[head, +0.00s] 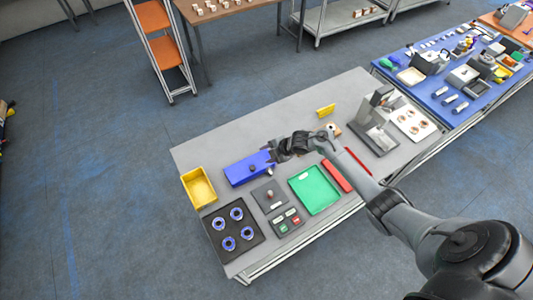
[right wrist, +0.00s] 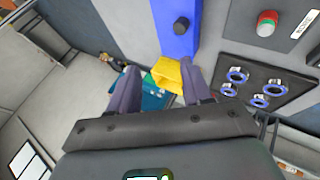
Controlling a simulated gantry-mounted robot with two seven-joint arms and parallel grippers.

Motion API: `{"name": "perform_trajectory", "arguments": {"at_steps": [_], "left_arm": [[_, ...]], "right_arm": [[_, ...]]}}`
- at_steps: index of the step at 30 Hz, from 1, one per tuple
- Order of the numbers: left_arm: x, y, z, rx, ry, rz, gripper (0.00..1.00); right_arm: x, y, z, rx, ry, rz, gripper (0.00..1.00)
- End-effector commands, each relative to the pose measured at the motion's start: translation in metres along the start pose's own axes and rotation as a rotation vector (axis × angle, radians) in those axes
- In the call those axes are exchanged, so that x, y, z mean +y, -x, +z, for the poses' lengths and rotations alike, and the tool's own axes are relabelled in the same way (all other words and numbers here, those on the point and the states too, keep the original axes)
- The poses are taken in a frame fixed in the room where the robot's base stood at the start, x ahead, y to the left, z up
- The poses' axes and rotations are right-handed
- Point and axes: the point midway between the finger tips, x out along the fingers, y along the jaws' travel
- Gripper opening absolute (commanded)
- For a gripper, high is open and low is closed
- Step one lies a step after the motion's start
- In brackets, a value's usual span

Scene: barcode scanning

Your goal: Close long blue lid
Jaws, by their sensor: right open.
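A long blue box (head: 240,172) lies on the grey table, with its flat blue top and a dark knob (head: 252,168) showing. I cannot tell whether its lid is fully shut. The box and knob also show at the top of the right wrist view (right wrist: 172,45). My right gripper (head: 272,153) is at the right end of the blue box in the head view. Its two fingers (right wrist: 160,95) are apart with nothing held between them. Whether a finger touches the box is unclear. My left gripper is not in view.
A yellow bin (head: 189,178) stands left of the box. In front are a black tray (head: 233,229) with several blue rings, a red-button box (head: 262,203) and a green tray (head: 314,188). A machine (head: 373,137) stands at right. The back left tabletop is clear.

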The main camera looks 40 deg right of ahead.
Motion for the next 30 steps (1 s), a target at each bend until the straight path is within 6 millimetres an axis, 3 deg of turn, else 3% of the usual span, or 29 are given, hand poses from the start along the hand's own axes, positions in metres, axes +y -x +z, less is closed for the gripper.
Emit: {"name": "perform_trajectory", "arguments": {"at_steps": [20,26,30], "left_arm": [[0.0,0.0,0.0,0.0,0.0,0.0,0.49],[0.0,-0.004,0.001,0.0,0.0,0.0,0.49],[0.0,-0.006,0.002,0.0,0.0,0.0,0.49]], "right_arm": [[0.0,0.002,0.001,-0.001,0.0,0.0,0.49],[-0.001,0.018,0.002,-0.001,0.002,0.001,0.49],[0.0,0.04,0.002,-0.003,0.004,0.001,0.49]]}}
